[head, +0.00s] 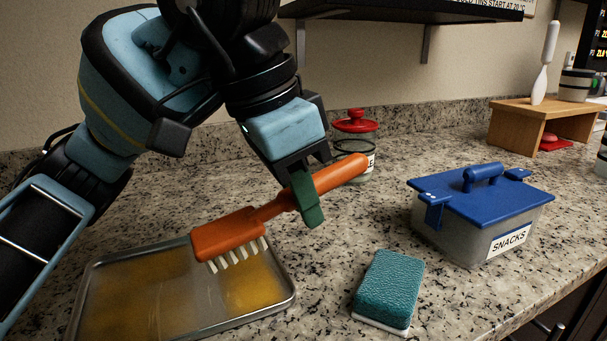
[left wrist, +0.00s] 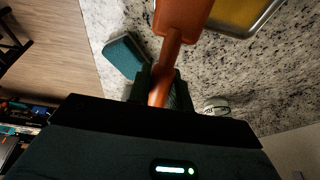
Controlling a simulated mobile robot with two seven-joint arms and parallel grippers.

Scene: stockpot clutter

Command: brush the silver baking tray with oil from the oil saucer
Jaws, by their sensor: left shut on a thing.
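My left gripper (head: 308,198) is shut on the handle of an orange brush (head: 228,234) with white bristles. The brush is tilted, its head low at the left and its handle end up at the right. The bristles point down over the right back part of the silver baking tray (head: 203,290); I cannot tell whether they touch it. Yellow oil patches show on the tray's left and right parts, with a greyer strip between. The left wrist view shows the brush (left wrist: 182,18) between the fingers. I see no oil saucer. My right gripper is not in view.
A teal sponge (head: 390,285) lies right of the tray. A blue-lidded snacks box (head: 470,215) stands farther right. A red-lidded jar (head: 356,140) is behind the gripper. A small wooden stand (head: 530,122) is at the back right. Speckled counter is clear between them.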

